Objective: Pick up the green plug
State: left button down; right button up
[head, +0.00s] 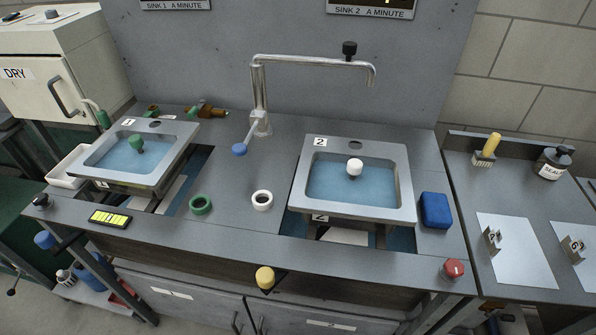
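The green plug (137,144) is in the left sink (176,153), marked 1. Its rounded green top stands above the blue water, and its lower part is hard to make out through the water. A green ring (201,204) lies on the counter to the right of that sink. Neither of my grippers shows in the head view, and nothing is seen touching the plug.
The right sink (405,185), marked 2, holds blue water and a white plug (354,167). A tall metal faucet (260,95) with a blue-tipped lever (240,149) stands between the sinks. A white ring (262,200) and a blue sponge-like block (435,210) lie on the counter.

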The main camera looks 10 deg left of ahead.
aim_at(136, 142)
jog(key=u, duration=1.4)
jog(key=i+j+z, duration=0.2)
jog(key=j+z, duration=0.2)
jog(key=i+j+z, duration=0.15)
jog(key=j+z, duration=0.3)
jog(key=i+j+z, duration=0.1)
jog(key=j+z, duration=0.3)
jog(key=j, duration=0.15)
jog(key=j+z, duration=0.4)
jog(key=k+j+z, duration=0.1)
jog(key=j+z, duration=0.3)
jog(key=j, duration=0.2)
